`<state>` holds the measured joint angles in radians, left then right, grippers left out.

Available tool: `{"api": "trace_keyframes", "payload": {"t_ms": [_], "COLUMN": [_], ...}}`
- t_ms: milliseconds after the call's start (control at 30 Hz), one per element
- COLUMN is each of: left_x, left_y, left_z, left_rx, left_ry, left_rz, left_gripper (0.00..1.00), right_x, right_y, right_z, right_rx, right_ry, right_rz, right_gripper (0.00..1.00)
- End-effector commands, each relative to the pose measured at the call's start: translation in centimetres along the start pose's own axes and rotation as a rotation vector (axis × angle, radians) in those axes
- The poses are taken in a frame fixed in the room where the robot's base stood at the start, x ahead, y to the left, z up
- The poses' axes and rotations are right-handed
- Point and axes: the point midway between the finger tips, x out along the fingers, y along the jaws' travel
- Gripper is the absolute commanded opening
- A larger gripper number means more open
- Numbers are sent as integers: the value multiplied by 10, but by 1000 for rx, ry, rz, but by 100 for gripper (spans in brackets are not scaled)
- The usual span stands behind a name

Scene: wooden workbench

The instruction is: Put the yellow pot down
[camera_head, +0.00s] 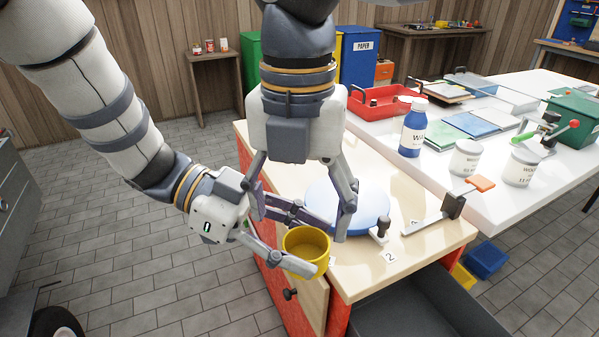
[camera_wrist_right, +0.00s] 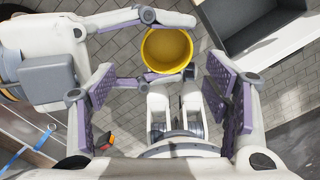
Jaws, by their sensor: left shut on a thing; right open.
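The yellow pot (camera_head: 306,252) is held in my left gripper (camera_head: 304,246), whose two fingers lie on opposite sides of it. The pot looks upright and appears empty. It appears near the front edge of the wooden bench top (camera_head: 285,180); the right wrist view shows the pot (camera_wrist_right: 167,50) with floor tiles around it. My right gripper (camera_head: 302,218) points down just behind the pot, its fingers wide apart with nothing between them. In the right wrist view its padded fingers (camera_wrist_right: 163,105) stand apart below the pot.
A blue round disc (camera_head: 362,208) lies on the bench top behind my right gripper. A tool with a dark block (camera_head: 452,205) lies right of it. A grey drawer (camera_head: 430,305) stands open below. A blue bottle (camera_head: 413,130) and white jars (camera_head: 466,159) stand on the white table.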

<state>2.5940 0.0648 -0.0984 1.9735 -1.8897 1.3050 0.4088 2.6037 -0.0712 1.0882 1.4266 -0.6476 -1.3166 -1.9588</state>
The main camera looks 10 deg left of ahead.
Motion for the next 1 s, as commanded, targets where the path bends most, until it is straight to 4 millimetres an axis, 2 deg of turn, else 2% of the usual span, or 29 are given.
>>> {"api": "trace_keyframes", "payload": {"t_ms": [100, 300, 433, 667, 867, 900, 967, 1000], "left_x": [0, 0, 0, 0, 0, 0, 0, 0], "left_y": [0, 0, 0, 0, 0, 0, 0, 0], "left_z": [0, 0, 0, 0, -1, -1, -1, -1], "left_rx": [0, 1, 1, 1, 1, 1, 1, 1], "left_ry": [0, 0, 0, 0, 1, 2, 3, 3], "left_rz": [0, 0, 0, 0, 0, 0, 1, 1], "left_gripper": [28, 28, 28, 28, 28, 28, 28, 54], "right_x": [29, 61, 69, 70, 69, 69, 69, 69], "right_y": [0, 0, 0, 0, 0, 0, 1, 1], "right_z": [-1, 0, 0, 0, 0, 0, 0, 0], "right_rx": [0, 1, 3, 3, 3, 3, 3, 2], "right_ry": [4, 1, 0, 0, 0, 0, 0, 0], "right_rz": [-2, -1, 1, 1, 2, 3, 4, 4], "right_gripper": [71, 71, 71, 71, 26, 21, 21, 21]}}
